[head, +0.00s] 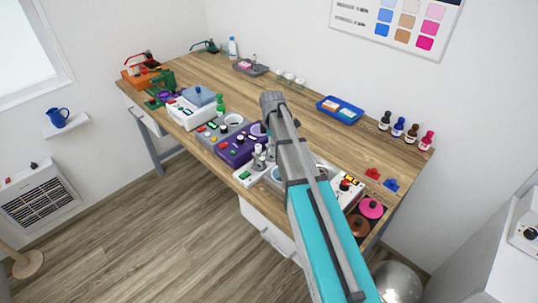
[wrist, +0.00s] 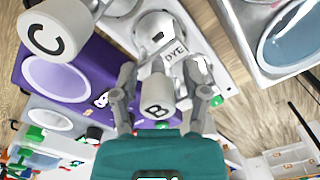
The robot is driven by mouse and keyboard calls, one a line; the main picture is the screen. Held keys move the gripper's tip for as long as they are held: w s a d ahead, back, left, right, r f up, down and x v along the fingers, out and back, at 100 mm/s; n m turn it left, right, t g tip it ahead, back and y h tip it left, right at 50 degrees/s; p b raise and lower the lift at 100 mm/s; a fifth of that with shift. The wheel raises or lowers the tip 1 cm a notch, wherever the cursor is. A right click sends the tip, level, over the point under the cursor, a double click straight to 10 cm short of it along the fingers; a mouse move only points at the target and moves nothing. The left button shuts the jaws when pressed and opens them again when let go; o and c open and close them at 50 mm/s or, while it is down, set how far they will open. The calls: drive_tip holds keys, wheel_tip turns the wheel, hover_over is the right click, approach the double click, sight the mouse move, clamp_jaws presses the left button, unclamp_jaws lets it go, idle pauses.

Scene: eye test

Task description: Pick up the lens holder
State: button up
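No part is labelled as the lens holder. In the wrist view, a pale grey knob marked B (wrist: 157,108) sits on a metal piece with a rounded, shiny body marked DYE (wrist: 176,62). A similar knob marked C (wrist: 46,38) is at the upper left. My gripper (wrist: 163,88) is open, with one finger on each side of knob B and gaps on both sides. It holds nothing. In the head view, grey metal pieces (head: 258,151) stand on the bench just left of my arm; my gripper is not clearly visible there.
On the wooden bench (head: 310,117), a purple device (head: 233,153) stands close left of my arm. A white device with a round basin (wrist: 290,40) is at the wrist view's upper right. A blue tray (head: 341,108) and dark bottles (head: 398,127) stand behind. The back middle is mostly clear.

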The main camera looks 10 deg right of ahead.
clamp_jaws()
drive_tip(key=shift+r, duration=0.1)
idle(0.3)
drive_tip(key=shift+r+p, duration=0.9)
drive_tip(key=shift+p, duration=0.15)
drive_tip(key=s+d+r+p, duration=0.2)
drive_tip(key=s+r+p, duration=0.9)
drive_tip(key=s, duration=0.2)
drive_tip(key=shift+s, duration=0.4)
drive_tip(key=shift+s+f, duration=0.1)
